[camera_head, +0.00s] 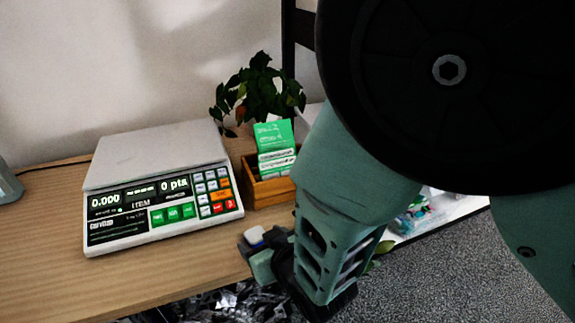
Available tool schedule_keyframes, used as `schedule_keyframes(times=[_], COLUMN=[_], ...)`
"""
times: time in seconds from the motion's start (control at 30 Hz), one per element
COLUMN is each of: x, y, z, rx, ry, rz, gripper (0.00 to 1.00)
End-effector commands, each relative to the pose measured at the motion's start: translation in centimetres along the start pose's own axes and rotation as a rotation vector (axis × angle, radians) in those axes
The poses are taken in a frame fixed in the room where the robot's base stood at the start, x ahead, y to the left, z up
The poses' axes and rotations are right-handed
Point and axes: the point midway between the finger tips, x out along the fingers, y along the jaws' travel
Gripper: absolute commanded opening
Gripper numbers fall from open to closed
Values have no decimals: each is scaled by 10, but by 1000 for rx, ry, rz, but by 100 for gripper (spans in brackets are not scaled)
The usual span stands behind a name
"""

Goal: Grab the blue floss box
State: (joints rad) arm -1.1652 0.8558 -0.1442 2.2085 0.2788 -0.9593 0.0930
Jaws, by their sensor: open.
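My gripper (262,254) is at the front edge of the wooden table, low in the middle of the picture, partly covered by my own arm. It is open. A small white and blue item (254,235) shows right at its fingers. It may be the blue floss box, but it is too small and too covered for me to be sure. I cannot tell whether the fingers touch it or stand around it. No other blue box shows clearly on the table.
A white scale (160,170) stands on the table (50,265) left of my gripper. A wooden box (270,192) with green and white packets (275,150) is behind, before a plant (258,90). Dark crumpled material (235,305) lies below the edge. The table's front left is clear.

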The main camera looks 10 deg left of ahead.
Motion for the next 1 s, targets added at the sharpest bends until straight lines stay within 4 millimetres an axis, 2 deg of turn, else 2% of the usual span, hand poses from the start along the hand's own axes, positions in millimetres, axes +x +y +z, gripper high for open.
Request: schedule_keyframes(times=[0.1, 0.2, 0.47, 0.63, 1.0], x=[18, 26, 28, 28, 26], y=[1, 1, 1, 0, 0], z=[0, -1, -1, -1, -5], rx=[0, 0, 0, 0, 2], ry=[0, 0, 0, 0, 2], rz=[1, 0, 0, 0, 0], gripper=[67, 67, 67, 19, 18])
